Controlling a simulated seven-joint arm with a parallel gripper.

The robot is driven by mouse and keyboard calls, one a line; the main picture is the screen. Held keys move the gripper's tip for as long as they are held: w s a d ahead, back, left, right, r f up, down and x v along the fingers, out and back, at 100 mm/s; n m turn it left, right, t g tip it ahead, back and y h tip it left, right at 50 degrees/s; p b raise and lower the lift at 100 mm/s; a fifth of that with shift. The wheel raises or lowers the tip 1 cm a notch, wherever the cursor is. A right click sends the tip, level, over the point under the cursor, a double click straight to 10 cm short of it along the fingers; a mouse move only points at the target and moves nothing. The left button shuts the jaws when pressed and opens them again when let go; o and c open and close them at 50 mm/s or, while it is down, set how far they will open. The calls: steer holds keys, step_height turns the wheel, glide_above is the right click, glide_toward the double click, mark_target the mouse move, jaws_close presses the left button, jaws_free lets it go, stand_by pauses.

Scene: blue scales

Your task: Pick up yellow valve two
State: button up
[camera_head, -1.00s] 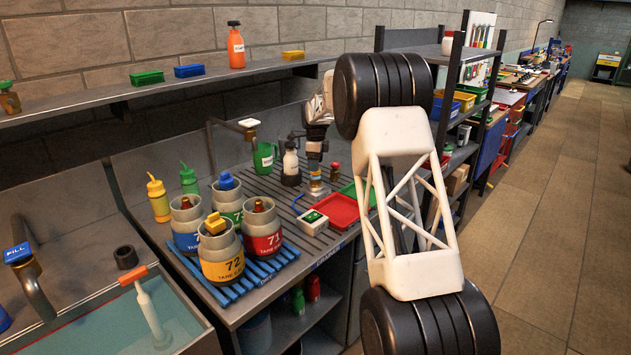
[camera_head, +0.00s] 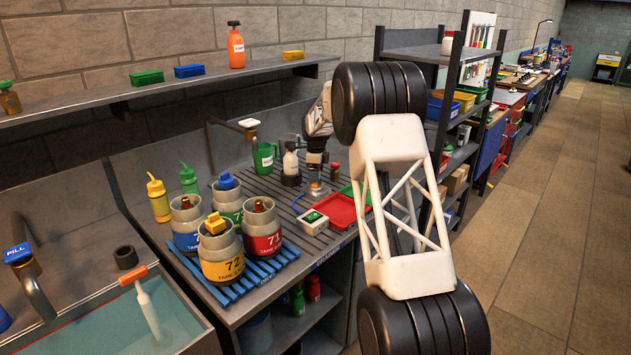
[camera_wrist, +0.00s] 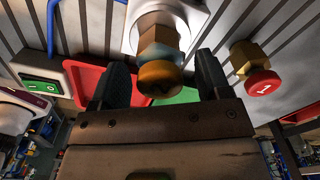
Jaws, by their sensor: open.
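A brass valve with a yellow-orange cap (camera_wrist: 160,76) stands between the fingers of my gripper (camera_wrist: 161,64) in the wrist view. A bluish band shows below its cap, and its foot is over a white square surface (camera_wrist: 190,12). No number is readable on this cap. My gripper is open, with one finger on each side of the valve and gaps visible. In the head view my gripper (camera_head: 315,172) points down over the grey bench, and the valve is small and partly hidden there. A second brass valve with a red cap marked 1 (camera_wrist: 262,83) stands to the right.
A red tray (camera_head: 338,211) and a green tray lie close beside the gripper. A white-capped bottle (camera_head: 290,165) and green jug (camera_head: 263,158) stand behind left. Several numbered tanks (camera_head: 222,265) stand at left.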

steer(key=shift+f, duration=1.2)
steer(key=c, duration=1.3)
steer(key=shift+o, duration=0.2)
steer(key=shift+r, duration=0.15)
steer(key=shift+r, duration=1.6)
steer(key=shift+s, duration=0.2)
steer(key=s+d+r, duration=0.1)
steer(key=s+d, duration=0.1)
steer(key=s, duration=1.3)
steer(key=shift+s+r, duration=0.2)
steer(key=shift+r, duration=0.1)
